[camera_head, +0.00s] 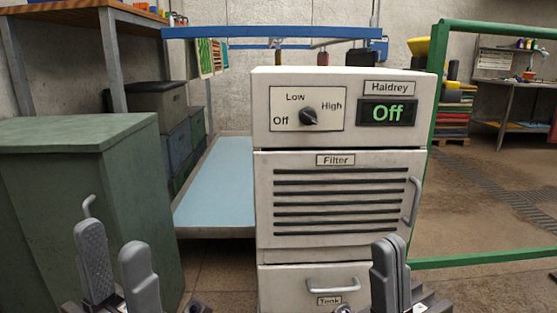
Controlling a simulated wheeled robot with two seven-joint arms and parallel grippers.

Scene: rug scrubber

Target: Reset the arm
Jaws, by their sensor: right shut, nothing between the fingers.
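My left gripper (118,262) is at the lower left, in front of the green cabinet, with its two fingers apart and nothing seen between them. My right gripper (390,268) is at the lower right, in front of the machine's lower front, with its fingers together and empty. Both grippers point upward in the picture. The white Haldrey machine (340,158) stands straight ahead. Its black knob (308,116) sits on a plate marked Off, Low and High; its exact setting is hard to tell.
The Filter panel (335,240) is shut, with a handle (413,202) at its right. The Tank drawer (280,285) below is partly hidden by my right gripper. A green cabinet (70,140) stands close at left. A green frame rail (480,258) runs at right.

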